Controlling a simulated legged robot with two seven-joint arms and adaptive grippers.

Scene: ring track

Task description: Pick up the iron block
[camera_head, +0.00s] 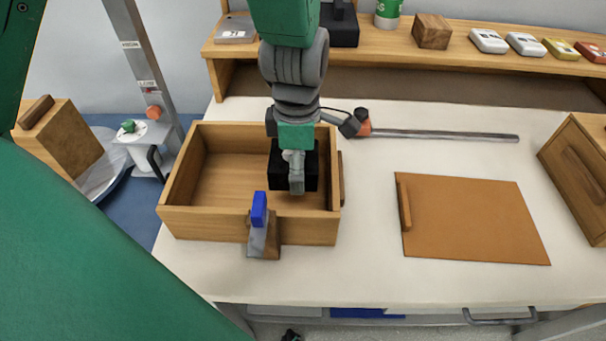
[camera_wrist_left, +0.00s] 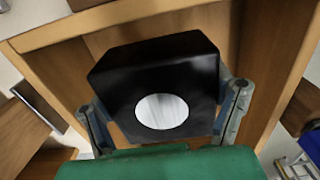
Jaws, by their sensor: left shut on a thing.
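A black block (camera_head: 309,180) is at the right side of an open wooden box (camera_head: 180,226) in the head view. My left gripper (camera_head: 295,184) comes down over it and is shut on it, partly hiding it. In the left wrist view the black block (camera_wrist_left: 150,72) sits between the two fingers, with a white round spot on its face. I take it for the iron block. Whether its underside touches the box floor cannot be told. My right gripper is not in view.
A blue-topped metal piece (camera_head: 259,210) stands at the box's front wall. A grey rod (camera_head: 440,135) and a brown board (camera_head: 468,220) lie to the right. A shelf (camera_head: 400,57) with several items runs along the back. The white table (camera_head: 370,270) is clear in front.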

